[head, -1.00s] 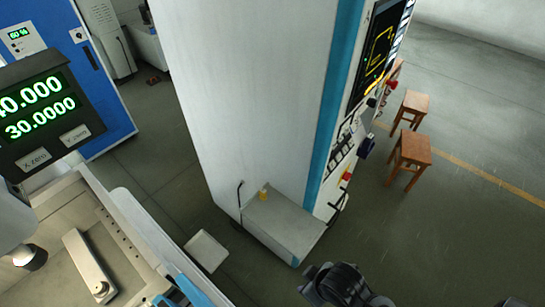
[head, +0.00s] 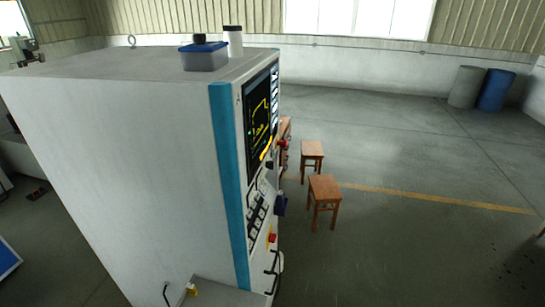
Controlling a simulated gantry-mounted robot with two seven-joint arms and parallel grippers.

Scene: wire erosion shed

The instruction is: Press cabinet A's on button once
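A tall white cabinet (head: 130,130) with a blue edge stripe (head: 228,180) fills the left half of the head view. Its front panel faces right and is seen at a steep angle. Neither of my grippers is in view.
A blue box (head: 204,60) and a white bottle (head: 234,42) stand on the cabinet top. Two wooden stools (head: 323,190) (head: 312,152) stand on the floor to the right. Blue and grey barrels (head: 495,90) (head: 466,87) stand at the far wall. The floor between is open.

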